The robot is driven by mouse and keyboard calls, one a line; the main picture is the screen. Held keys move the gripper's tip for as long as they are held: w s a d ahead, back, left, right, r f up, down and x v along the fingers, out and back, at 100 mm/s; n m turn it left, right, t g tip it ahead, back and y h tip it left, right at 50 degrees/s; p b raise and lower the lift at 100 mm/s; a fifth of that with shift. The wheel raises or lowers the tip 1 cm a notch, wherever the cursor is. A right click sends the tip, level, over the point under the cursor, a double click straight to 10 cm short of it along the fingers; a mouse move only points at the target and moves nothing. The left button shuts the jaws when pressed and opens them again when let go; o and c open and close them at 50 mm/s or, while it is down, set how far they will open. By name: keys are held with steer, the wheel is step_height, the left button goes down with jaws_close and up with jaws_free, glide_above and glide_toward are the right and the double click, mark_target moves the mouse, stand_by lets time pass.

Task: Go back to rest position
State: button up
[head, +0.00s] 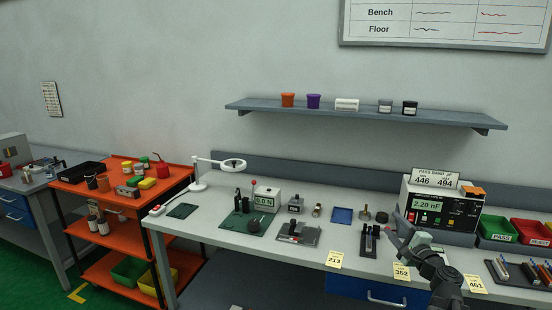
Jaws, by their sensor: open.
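My gripper (404,240) is at the lower right of the head view. My dark arm reaches up to it from the bottom edge, in front of the bench (225,231). The jaws are open, and I see nothing held between them. The gripper shows just below the meter (441,208) reading 2.20 nF. A small dark stand (369,243) is to its left, apart from it in the picture. My arm hides part of the bench front.
A green PASS bin (497,229) and a red REJECT bin (531,233) stand right of the meter. A rack of parts (520,273) lies at the right front. A lamp (199,186) and an orange cart (120,200) are left. A shelf (365,114) hangs above.

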steer(key=w+a+f+n+g+y+p, duration=0.1)
steer(key=a+n+g+y, duration=0.15)
steer(key=a, duration=0.55)
steer(key=w+a+f+n+g+y+p, duration=0.1)
steer(key=w+a+n+y, duration=0.15)
steer(key=a, duration=0.55)
steer(key=s+a+f+n+g+p, duration=0.1)
steer(key=s+a+f+n+g, duration=0.15)
steer(key=a, duration=0.35)
steer(key=s+a+f+n+g+y+p, duration=0.1)
steer(key=a+f+n+g, duration=0.15)
steer(key=a, duration=0.45)
steer(key=s+a+f+n+g, duration=0.2)
steer(key=a+n, duration=0.2)
steer(key=a, duration=0.2)
steer(key=s+a+f+n+g+h+p, duration=0.1)
steer(key=s+f+n+g+h, duration=0.35)
steer(key=s+f, duration=0.3)
steer(key=s+d+f+n+g+h, duration=0.1)
steer(key=s+d+f+g+h, duration=0.1)
steer(key=s+d, duration=0.5)
steer(key=shift+d+f+g+h, duration=0.3)
steer(key=shift+d+g+h, duration=0.3)
steer(key=shift+d+h, duration=0.35)
steer(key=shift+d, duration=0.15)
